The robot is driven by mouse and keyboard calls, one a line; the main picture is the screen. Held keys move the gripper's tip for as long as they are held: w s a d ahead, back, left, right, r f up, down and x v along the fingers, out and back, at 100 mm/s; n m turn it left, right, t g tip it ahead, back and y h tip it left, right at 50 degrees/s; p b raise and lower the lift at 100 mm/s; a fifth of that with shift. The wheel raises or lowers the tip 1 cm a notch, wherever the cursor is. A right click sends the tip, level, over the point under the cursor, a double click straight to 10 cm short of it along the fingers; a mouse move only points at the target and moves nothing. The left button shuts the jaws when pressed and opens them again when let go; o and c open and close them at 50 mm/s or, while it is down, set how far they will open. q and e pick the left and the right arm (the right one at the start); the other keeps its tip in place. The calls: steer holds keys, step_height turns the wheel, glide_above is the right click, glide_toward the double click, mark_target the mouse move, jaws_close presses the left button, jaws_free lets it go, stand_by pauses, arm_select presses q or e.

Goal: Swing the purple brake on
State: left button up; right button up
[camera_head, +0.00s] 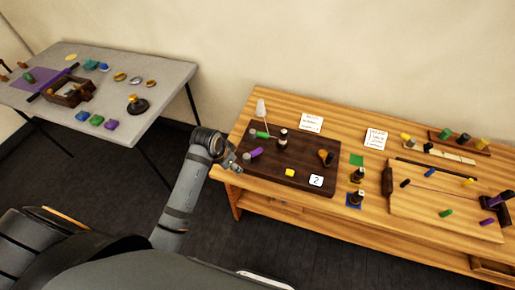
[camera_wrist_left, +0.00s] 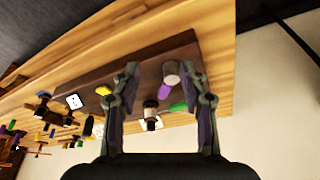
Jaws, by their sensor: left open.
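The purple brake (camera_head: 256,152) is a short purple lever beside a grey cylinder (camera_head: 246,158), at the left end of the dark board (camera_head: 305,185) on the wooden bench. My left gripper (camera_head: 238,168) is just left of it, over the bench's left edge. In the left wrist view the purple lever (camera_wrist_left: 165,90) and the grey cylinder (camera_wrist_left: 171,70) appear between my open fingers (camera_wrist_left: 160,68), nearer the right finger. The fingers hold nothing. I cannot tell whether they touch the lever. My right gripper is not in view.
A green lever (camera_head: 262,135) and a dark spool with a white top (camera_head: 283,136) are close behind the purple lever. A yellow block (camera_head: 290,173) and a card marked 2 (camera_head: 316,180) lie further right. A grey table (camera_head: 165,85) stands at left.

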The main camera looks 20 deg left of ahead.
mark_target(258, 150)
arm_select(q)
steer(key=w+d+r+m+h, duration=0.1)
steer(key=w+r+m, duration=0.1)
steer(key=w, duration=0.3)
steer(key=w+d+r+m+h, duration=0.1)
steer(key=w+d+r, duration=0.1)
steer(key=w, duration=0.4)
steer(key=x, duration=0.7)
steer(key=p+x, duration=0.1)
steer(key=x, duration=0.2)
steer(key=shift+s+a+f, duration=0.2)
steer(key=shift+s+f, duration=0.15)
steer(key=shift+c, duration=0.5)
jaws_close()
